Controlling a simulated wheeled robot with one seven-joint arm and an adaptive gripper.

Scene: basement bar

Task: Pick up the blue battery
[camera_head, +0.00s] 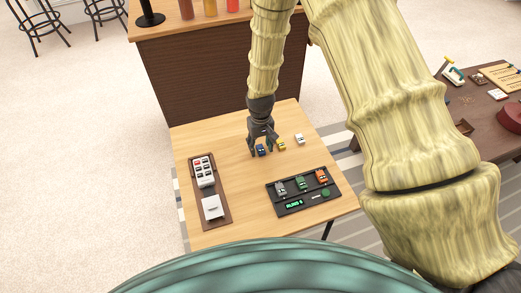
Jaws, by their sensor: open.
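The blue battery (261,150) is a small dark blue block on the light wooden table (240,215), near its back middle. My gripper (261,147) points down at the battery from above, its dark fingers apart. The fingers look to be around or just beside the battery; I cannot tell whether they touch it. Part of the battery is hidden by the fingers. A yellow battery (281,146) and a white one (299,138) sit just to the right.
A black charger-like tray (272,197) with grey, green and orange blocks and a green display is at the front right. A brown board (223,218) with white items is at the left. A bar counter (190,80) stands behind. A dark table (480,130) is at right.

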